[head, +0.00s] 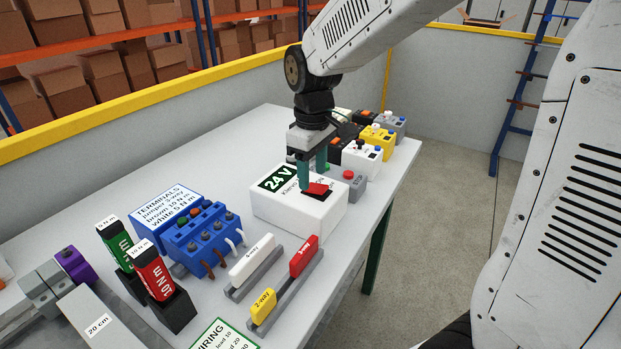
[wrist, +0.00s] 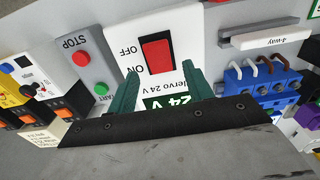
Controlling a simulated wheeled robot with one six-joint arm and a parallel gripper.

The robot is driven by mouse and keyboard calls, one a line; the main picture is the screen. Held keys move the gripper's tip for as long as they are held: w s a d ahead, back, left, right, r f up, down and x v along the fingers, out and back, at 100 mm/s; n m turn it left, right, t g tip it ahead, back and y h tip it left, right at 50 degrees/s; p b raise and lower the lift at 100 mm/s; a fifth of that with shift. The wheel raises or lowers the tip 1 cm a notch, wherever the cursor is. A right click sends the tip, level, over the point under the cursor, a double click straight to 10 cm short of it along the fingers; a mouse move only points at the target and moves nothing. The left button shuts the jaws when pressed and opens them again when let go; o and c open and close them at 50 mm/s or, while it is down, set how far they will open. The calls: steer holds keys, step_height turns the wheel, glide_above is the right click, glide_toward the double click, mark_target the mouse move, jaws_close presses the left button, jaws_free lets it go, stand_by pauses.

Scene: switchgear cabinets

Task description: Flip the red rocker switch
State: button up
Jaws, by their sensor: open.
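The red rocker switch (head: 318,189) sits in a black frame on top of a white box (head: 290,215) labelled 24 V, on the table. In the wrist view the red rocker (wrist: 158,55) lies beyond the fingertips, beside the printed words OFF and ON. My gripper (head: 312,178) has green fingers pointing down over the white box, close to the switch. In the wrist view my gripper (wrist: 160,80) is open, with a finger on each side of the switch's near end and nothing between them. Whether a fingertip touches the box or rocker I cannot tell.
A grey box with red STOP and green START buttons (wrist: 82,70) stands beside the white box. A blue terminal block (head: 205,240), labelled connectors (head: 303,256) and red and green torque tools (head: 152,272) stand nearer. Yellow and white button boxes (head: 377,140) stand behind.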

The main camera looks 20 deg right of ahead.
steer(key=shift+f, duration=1.15)
steer(key=shift+c, duration=0.3)
